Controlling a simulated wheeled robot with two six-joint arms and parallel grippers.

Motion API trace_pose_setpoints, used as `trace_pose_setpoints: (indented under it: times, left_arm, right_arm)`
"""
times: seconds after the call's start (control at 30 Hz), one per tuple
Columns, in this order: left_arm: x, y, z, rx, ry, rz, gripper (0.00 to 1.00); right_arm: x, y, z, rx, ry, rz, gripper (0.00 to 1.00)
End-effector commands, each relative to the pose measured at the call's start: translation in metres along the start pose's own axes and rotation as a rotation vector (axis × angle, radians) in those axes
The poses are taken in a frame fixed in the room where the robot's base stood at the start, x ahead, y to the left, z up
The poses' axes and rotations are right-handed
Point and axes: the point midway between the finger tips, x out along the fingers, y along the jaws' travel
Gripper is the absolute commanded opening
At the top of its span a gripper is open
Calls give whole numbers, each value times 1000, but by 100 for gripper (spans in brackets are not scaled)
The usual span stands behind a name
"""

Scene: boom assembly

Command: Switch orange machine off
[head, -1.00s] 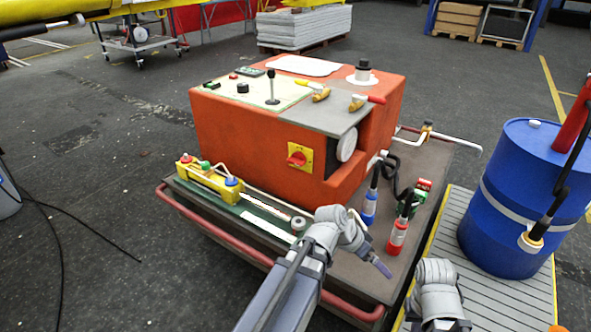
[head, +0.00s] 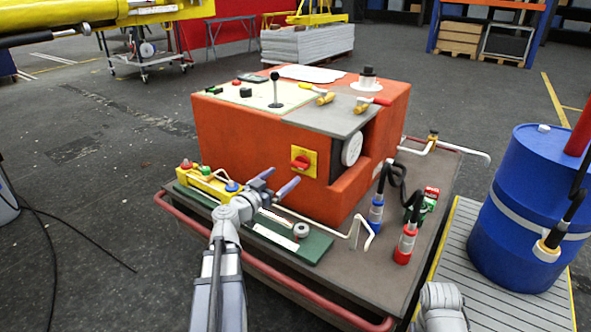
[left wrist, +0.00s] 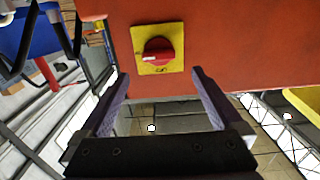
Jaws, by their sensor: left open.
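The orange machine (head: 245,146) stands on a cart. On its front face is a yellow plate (head: 309,152) with a red rotary switch (head: 300,162). The switch also shows in the left wrist view (left wrist: 158,51), ahead of the fingers, with a white mark on its handle. My left gripper (head: 287,180) is open and empty in front of the machine, a little below and left of the switch. Its two fingers (left wrist: 160,95) spread apart in the left wrist view, and the switch lies beyond their tips, not touched. My right arm shows at the bottom right; its gripper is out of the picture.
A yellow control pendant (head: 205,184) lies on the cart left of my gripper. Red and blue handled tools (head: 405,245) stand on the cart (head: 350,275) at right. A blue drum (head: 525,215) stands on a slatted platform. The red cart rail (head: 270,272) runs along the front.

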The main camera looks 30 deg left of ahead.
Motion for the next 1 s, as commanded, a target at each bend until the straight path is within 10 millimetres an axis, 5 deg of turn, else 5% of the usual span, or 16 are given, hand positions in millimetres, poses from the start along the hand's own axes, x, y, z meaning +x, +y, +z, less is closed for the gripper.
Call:
trace_pose_setpoints:
  times: [0.5,0.9,1.0]
  left_arm:
    - [70,1,0,-1,-2,5,100]
    - [76,2,0,-1,-2,3,100]
    - [76,2,0,-1,-2,3,91]
  right_arm:
    - [0,0,0,0,0,0,0]
    - [0,0,0,0,0,0,0]
    - [0,0,0,0,0,0,0]
